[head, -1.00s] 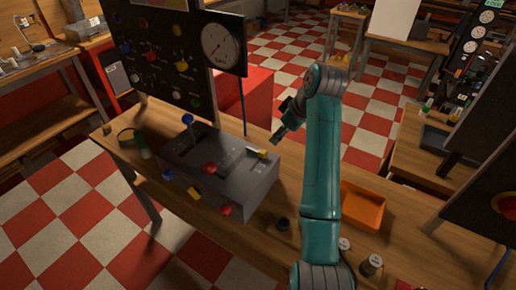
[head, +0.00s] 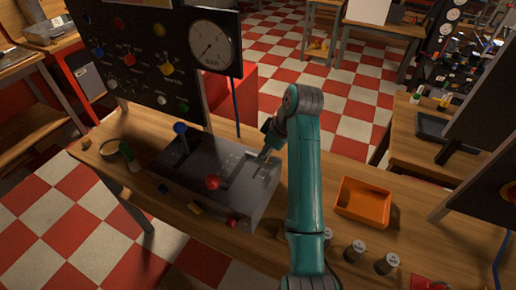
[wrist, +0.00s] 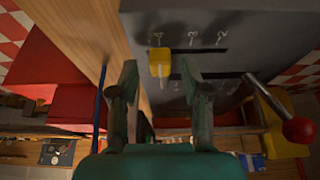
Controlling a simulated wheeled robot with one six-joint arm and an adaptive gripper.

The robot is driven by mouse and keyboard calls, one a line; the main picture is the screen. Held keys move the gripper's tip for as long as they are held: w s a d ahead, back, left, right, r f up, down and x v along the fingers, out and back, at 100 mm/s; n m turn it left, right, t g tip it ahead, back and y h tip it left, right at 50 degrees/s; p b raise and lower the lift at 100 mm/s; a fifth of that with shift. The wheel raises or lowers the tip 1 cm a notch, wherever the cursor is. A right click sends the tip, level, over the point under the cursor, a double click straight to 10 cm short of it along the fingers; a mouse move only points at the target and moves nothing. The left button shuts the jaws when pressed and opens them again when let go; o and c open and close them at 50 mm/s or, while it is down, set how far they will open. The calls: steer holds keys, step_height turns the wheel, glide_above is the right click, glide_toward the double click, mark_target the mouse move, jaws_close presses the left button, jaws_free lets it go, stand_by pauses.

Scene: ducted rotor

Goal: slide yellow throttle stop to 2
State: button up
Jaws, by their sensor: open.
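The yellow throttle stop (wrist: 159,62) shows in the wrist view at the left end of a dark slot. A row of small pale marks runs along the slot, and the stop is beside the leftmost one; I cannot read them surely. My gripper (wrist: 158,78) is open, one finger on each side of the stop in the picture; I cannot tell whether either touches it. In the head view my gripper (head: 264,162) is over the right part of the grey console (head: 255,205) and hides the stop.
A red-knobbed lever (wrist: 298,130) stands to the right in the wrist view. A blue-knobbed lever (head: 181,129) is on the console's left. The gauge panel (head: 140,55) rises behind. An orange tray (head: 363,203) and several small jars are on the bench to the right.

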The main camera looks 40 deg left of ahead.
steer(key=shift+a+f, duration=0.15)
steer(key=shift+f, duration=0.15)
jaws_close()
steer(key=shift+s+a, duration=0.1)
steer(key=shift+s, duration=0.05)
